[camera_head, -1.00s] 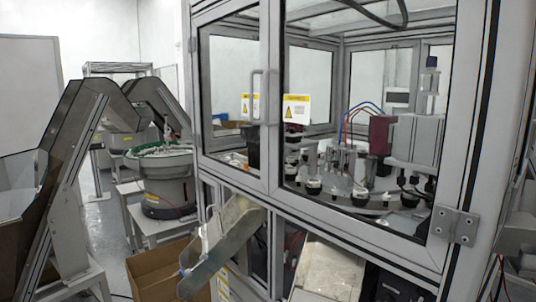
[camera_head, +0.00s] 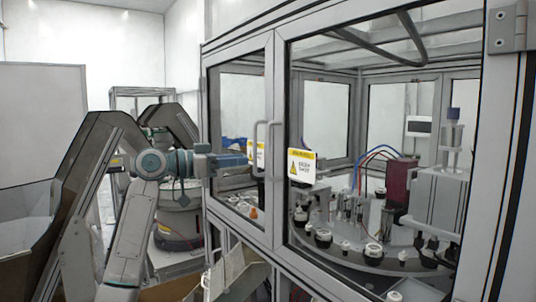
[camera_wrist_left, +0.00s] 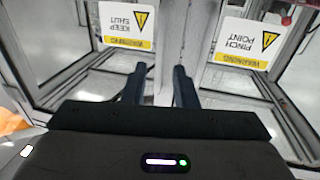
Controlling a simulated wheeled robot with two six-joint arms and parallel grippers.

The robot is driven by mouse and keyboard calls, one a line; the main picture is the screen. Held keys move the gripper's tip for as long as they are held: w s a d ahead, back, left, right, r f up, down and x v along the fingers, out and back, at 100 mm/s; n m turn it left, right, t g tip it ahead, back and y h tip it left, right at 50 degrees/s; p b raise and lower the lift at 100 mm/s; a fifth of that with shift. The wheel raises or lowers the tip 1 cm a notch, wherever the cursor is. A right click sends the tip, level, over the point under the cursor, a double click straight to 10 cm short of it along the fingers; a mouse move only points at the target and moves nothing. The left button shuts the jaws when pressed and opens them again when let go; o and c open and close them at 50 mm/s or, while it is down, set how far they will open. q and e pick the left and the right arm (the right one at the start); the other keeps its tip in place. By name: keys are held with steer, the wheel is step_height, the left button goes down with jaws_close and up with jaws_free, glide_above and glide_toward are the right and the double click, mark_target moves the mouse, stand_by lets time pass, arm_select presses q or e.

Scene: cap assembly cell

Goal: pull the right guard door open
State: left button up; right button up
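The right guard door (camera_head: 281,205) is a glazed panel in a grey frame, standing closed against the left door (camera_head: 268,90). Its upright grey handle (camera_head: 279,150) is beside the left door's handle (camera_head: 257,150) at the middle seam. My left gripper (camera_head: 243,162) points right, just left of the handles, in front of the left door. In the left wrist view its two dark blue fingers (camera_wrist_left: 159,88) are apart, with the door frames beyond them. I see nothing held between them; contact with a handle cannot be made out. My right gripper is out of view.
Yellow-and-white warning signs hang on the right door (camera_head: 302,168) and left door (camera_head: 254,157). A hinge (camera_head: 507,28) sits on the right post. Behind the glass is a rotary table (camera_head: 370,258) with fixtures. A chute (camera_head: 238,275) juts out below the doors.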

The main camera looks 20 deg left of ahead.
mark_target(268, 174)
arm_select(q)
steer(key=p+x, duration=0.4)
steer(key=x, duration=0.5)
jaws_close()
